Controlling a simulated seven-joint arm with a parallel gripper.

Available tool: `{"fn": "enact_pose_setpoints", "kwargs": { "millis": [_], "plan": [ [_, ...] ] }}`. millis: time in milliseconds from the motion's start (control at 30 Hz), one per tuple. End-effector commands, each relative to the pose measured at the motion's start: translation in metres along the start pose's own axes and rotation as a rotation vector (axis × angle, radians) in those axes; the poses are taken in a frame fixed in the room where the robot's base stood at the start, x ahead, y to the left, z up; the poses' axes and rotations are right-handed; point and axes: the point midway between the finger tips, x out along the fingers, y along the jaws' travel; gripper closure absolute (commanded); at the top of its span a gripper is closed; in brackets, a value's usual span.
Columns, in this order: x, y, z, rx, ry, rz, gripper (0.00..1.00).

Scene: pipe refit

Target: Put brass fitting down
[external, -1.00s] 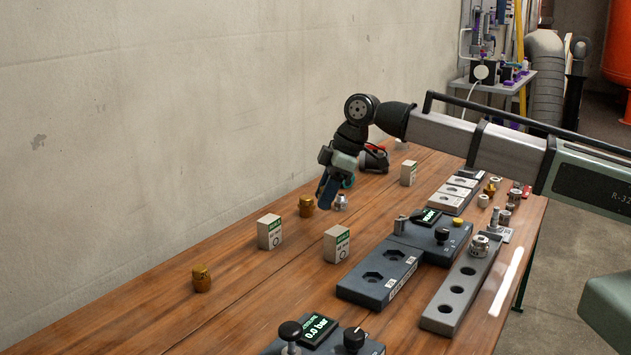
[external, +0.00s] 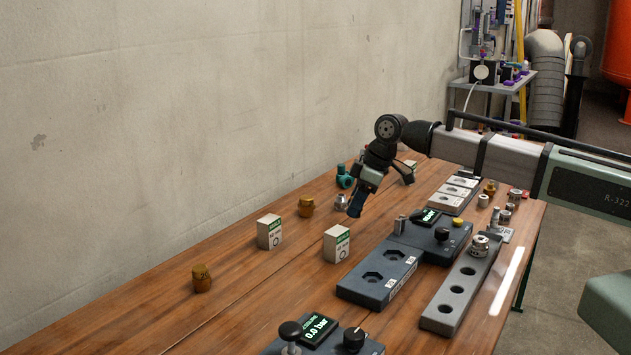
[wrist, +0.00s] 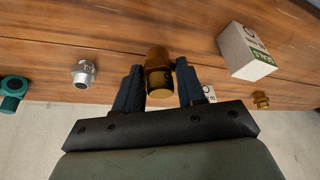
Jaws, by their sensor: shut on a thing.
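My gripper (external: 356,208) hangs above the wooden bench, fingers pointing down. In the wrist view its two dark blue fingers (wrist: 158,75) are shut on a brass fitting (wrist: 158,60). The held fitting cannot be made out in the external view, where the fingers hide it. Two other brass fittings stand on the bench: one (external: 306,207) left of my gripper, beside the wall-side box, and one (external: 201,278) toward the near end. A small one also shows at the right of the wrist view (wrist: 261,100).
A silver fitting (external: 340,202) and a teal valve (external: 344,176) stand close by. Two white seal boxes (external: 270,232) (external: 337,244) stand nearer. A dark fixture block (external: 378,277) and grey hole rack (external: 458,291) lie to the right. The bench's near left is mostly clear.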

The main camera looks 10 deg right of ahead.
Motion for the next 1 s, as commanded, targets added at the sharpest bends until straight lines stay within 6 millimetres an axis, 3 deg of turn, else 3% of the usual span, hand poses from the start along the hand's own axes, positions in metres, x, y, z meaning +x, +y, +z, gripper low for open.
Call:
{"fn": "enact_pose_setpoints", "kwargs": {
  "millis": [500, 900, 933, 1000],
  "plan": [
    [0.041, 0.000, 0.017, -0.001, 0.000, -0.001, 0.94],
    [0.044, 0.000, 0.018, -0.001, 0.001, 0.000, 0.94],
    [0.044, 0.000, 0.018, -0.001, 0.001, 0.000, 0.59],
    [0.044, 0.000, 0.018, -0.001, 0.001, 0.000, 0.52]
  ]
}}
